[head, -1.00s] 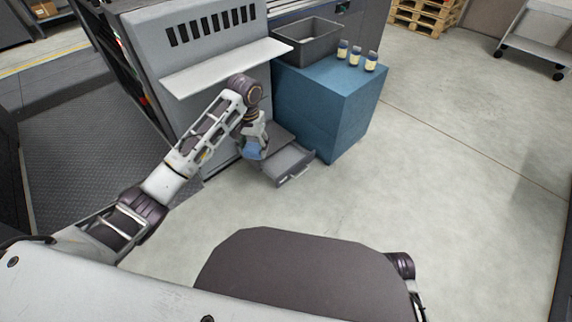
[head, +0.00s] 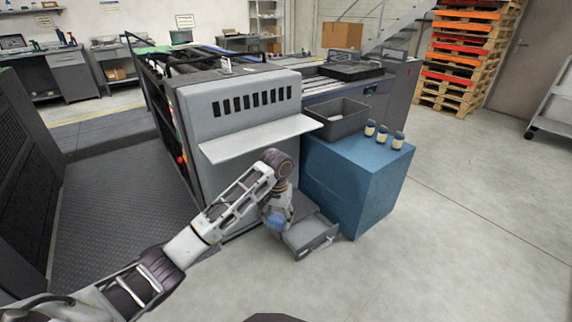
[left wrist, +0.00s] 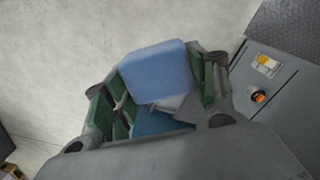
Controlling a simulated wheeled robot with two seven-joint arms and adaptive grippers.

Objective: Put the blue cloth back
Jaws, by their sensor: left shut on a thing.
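The blue cloth (head: 278,220) is held at the end of my left arm, close to the left edge of an open grey drawer (head: 310,238) low on the machine's front. My left gripper (head: 275,205) points down and is shut on the cloth. In the left wrist view the cloth (left wrist: 158,72) shows as a folded pale blue piece between the green-padded fingers of the gripper (left wrist: 158,100). Whether the cloth touches the drawer cannot be told. My right gripper is not in view.
A white shelf (head: 260,138) juts from the grey machine (head: 235,92) above my left arm. A blue cabinet (head: 362,185) stands right of the drawer, carrying a grey bin (head: 338,122) and several small jars (head: 383,134). The floor at front right is clear.

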